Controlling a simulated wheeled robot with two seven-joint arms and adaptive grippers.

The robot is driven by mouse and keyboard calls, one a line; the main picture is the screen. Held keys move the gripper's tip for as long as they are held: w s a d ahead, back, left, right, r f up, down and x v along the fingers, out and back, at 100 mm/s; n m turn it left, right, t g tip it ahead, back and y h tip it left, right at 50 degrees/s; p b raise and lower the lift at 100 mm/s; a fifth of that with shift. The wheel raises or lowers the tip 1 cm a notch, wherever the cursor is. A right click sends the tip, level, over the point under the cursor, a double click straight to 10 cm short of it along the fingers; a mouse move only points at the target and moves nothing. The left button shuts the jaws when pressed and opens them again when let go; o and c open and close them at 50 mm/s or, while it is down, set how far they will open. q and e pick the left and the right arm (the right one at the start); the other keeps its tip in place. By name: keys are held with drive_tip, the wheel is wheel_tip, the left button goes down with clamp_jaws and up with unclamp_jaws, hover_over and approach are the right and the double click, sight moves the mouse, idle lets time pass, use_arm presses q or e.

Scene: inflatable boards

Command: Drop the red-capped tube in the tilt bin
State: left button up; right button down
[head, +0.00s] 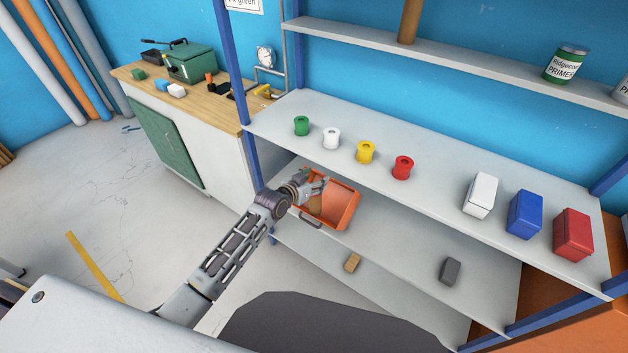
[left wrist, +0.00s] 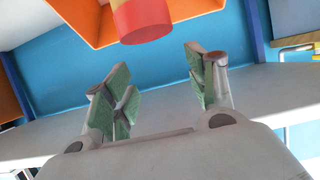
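The orange tilt bin (head: 345,215) sits on the middle shelf in the head view, with a grey handle at its front. My left gripper (head: 318,184) is at the bin's upper left opening and hides part of the inside. In the left wrist view, my left gripper (left wrist: 163,85) has its two green-padded fingers wide apart with nothing between them. The red-capped tube (left wrist: 142,20) shows beyond the fingertips, apart from them, against the orange bin (left wrist: 88,22). Its far end is cut off by the picture edge. Whether it rests on the bin cannot be told. My right gripper is not in view.
Green, white, yellow and red spools (head: 403,168) stand on the shelf above the bin, with white, blue and red boxes (head: 573,234) to the right. A tan block (head: 352,262) and a grey block (head: 450,271) lie lower down. A blue post (head: 238,90) stands left.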

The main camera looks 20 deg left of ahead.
use_arm(q)
drive_tip(key=shift+o, duration=0.5)
drive_tip(key=shift+s+a+r, duration=0.1)
drive_tip(key=shift+s+a, duration=0.1)
drive_tip(key=shift+s, duration=0.2)
drive_tip(key=v, duration=1.1)
drive_tip(key=shift+r, duration=0.2)
idle(1.3)
